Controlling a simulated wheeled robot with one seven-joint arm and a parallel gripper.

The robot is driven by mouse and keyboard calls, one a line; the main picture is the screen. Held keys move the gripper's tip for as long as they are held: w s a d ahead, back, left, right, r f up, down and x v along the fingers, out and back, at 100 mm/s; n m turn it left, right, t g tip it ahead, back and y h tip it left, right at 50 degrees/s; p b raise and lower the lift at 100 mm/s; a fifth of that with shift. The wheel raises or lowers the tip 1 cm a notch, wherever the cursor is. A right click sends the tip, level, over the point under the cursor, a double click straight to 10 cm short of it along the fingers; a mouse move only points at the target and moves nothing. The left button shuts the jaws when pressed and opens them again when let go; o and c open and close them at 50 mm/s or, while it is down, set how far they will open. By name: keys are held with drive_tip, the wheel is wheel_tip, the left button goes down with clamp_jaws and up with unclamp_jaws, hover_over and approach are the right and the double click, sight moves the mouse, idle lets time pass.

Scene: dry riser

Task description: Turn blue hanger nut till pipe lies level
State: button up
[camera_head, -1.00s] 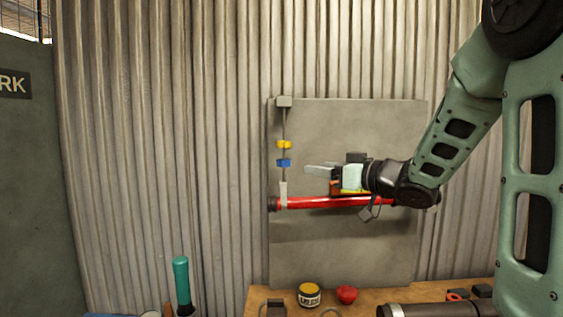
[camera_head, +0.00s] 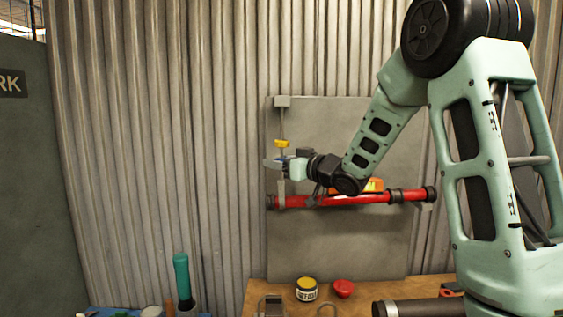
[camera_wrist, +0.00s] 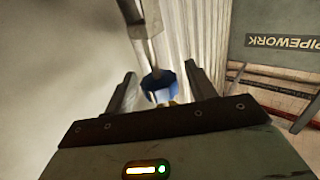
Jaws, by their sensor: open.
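The red pipe (camera_head: 350,199) runs across the grey panel, with its right end slightly higher in the head view. A threaded rod (camera_head: 282,122) hangs above its left end and carries a yellow nut (camera_head: 282,143). The blue nut (camera_wrist: 158,86) shows between my open fingers in the wrist view. In the head view it is mostly hidden by my gripper (camera_head: 272,163), which is at the rod just below the yellow nut. I cannot tell whether the fingers touch the blue nut. An orange object (camera_head: 372,185) rests along the pipe, partly behind my wrist.
A wooden bench (camera_head: 256,292) below holds a yellow-lidded jar (camera_head: 306,289) and a red knob-like item (camera_head: 343,288). A teal cylinder (camera_head: 182,276) stands left of it. A PIPEWORK sign (camera_wrist: 281,41) is at right in the wrist view. Space left of the rod is clear.

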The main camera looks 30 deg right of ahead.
drive_tip(key=shift+c, duration=0.2)
drive_tip(key=c, duration=0.9)
drive_tip(key=shift+f+b, duration=0.15)
drive_tip(key=shift+b, duration=0.4)
